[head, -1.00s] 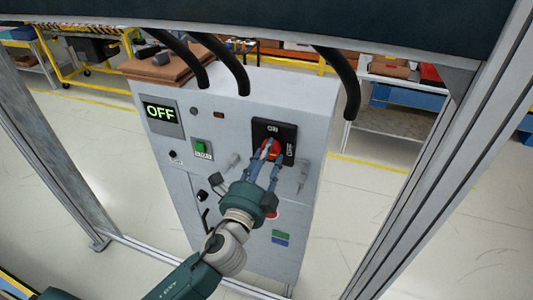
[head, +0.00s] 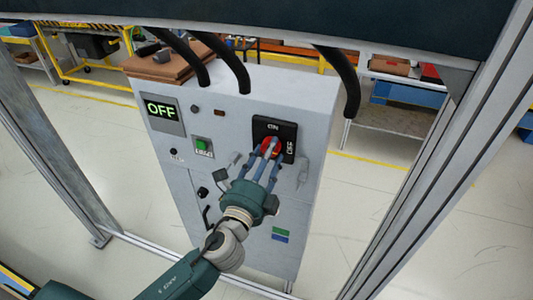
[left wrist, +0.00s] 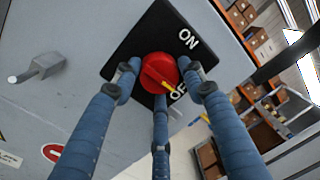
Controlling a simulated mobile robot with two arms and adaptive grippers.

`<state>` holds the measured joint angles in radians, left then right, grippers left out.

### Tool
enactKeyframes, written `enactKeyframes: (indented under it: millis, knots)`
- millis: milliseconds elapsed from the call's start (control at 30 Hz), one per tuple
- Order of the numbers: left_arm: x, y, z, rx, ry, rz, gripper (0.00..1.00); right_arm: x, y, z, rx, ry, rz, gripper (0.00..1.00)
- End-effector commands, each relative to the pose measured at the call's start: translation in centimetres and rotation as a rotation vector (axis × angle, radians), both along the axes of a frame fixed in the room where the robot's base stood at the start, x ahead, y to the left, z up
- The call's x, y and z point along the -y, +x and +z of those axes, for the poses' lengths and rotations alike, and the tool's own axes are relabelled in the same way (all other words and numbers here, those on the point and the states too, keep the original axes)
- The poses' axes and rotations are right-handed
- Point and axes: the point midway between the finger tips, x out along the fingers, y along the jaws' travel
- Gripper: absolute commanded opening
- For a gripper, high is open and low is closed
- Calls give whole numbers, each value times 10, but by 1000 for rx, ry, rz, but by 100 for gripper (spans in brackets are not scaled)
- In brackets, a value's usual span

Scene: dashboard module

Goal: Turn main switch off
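The red main switch knob (head: 274,145) sits on a black plate (head: 287,130) marked ON and OFF, on the front of the grey cabinet. In the left wrist view the knob (left wrist: 158,72) has its yellow mark turned toward the OFF label, which a finger partly covers. My left gripper (head: 268,153) is at the knob, its three blue fingers spread around it. The wrist view shows the fingers (left wrist: 161,85) beside and below the knob with small gaps at the sides, so it looks open. My right gripper is in no view.
A green button (head: 202,144) and a small black knob (head: 203,192) are left of the switch. Black cables (head: 232,62) enter the cabinet top. Metal frame posts (head: 450,150) stand on both sides.

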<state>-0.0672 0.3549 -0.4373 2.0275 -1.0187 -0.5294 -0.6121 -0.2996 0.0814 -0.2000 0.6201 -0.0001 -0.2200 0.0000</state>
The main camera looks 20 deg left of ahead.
Motion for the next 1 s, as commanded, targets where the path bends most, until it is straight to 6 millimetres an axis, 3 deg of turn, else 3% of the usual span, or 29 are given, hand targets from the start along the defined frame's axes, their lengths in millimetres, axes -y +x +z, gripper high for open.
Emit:
enactKeyframes:
  millis: [467, 1000]
  knots:
    - [0, -8, -3, -4, -3, 1, 57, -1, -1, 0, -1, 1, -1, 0]
    - [-1, -107, -10, -6, -3, -2, 57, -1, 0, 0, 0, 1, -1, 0]
